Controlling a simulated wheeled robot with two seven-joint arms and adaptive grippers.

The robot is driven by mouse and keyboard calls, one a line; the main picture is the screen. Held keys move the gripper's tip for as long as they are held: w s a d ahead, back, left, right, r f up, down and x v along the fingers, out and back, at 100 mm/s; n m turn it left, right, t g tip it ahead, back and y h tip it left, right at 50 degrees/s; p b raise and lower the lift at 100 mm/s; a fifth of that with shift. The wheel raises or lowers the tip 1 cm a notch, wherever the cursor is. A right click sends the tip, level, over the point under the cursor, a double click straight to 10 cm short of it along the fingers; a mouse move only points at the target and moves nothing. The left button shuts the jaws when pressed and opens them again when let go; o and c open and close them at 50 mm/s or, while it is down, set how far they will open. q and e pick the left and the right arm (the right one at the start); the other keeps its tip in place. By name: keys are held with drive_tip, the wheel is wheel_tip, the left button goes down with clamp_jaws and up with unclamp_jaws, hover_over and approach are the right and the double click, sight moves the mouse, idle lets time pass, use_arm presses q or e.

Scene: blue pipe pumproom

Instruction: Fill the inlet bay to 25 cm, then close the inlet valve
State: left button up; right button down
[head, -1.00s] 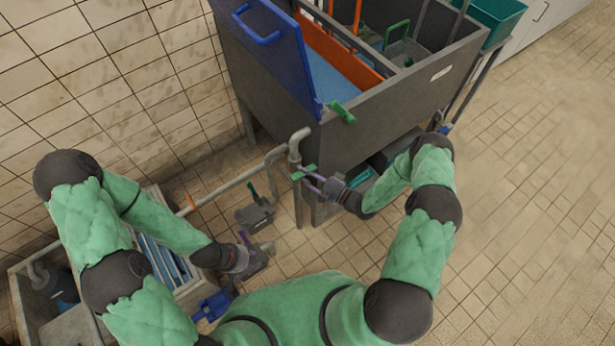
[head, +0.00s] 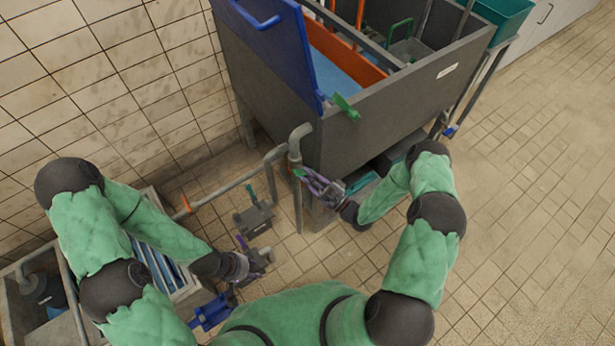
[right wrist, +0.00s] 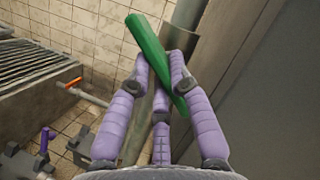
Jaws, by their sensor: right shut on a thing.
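A green lever (head: 299,173) sits on the grey pipe (head: 297,142) at the tank's near left corner. My right gripper (head: 315,183) is shut on it with purple fingers; the green lever (right wrist: 150,50) slants between them in the right wrist view. No label shows whether this is the inlet valve. The grey tank (head: 420,90) has an orange divider (head: 345,52) and a light blue surface (head: 327,72) inside. I cannot read a water level. My left gripper (head: 262,258) is low at the left; its fingers are too small to judge.
A blue panel (head: 270,45) stands at the tank's left side. Another green handle (head: 346,107) is on the tank rim. A grey fitting with a green handle (head: 253,218) stands on the floor. Grated basins (head: 160,260) are at left. The floor at right is clear.

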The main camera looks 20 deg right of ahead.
drive_tip(key=shift+w+r, duration=0.1)
drive_tip(key=shift+r, duration=0.05)
drive_tip(key=c, duration=1.1)
unclamp_jaws()
drive_tip(key=shift+a, duration=0.1)
drive_tip(key=shift+c, duration=0.2)
drive_tip(key=v, duration=1.2)
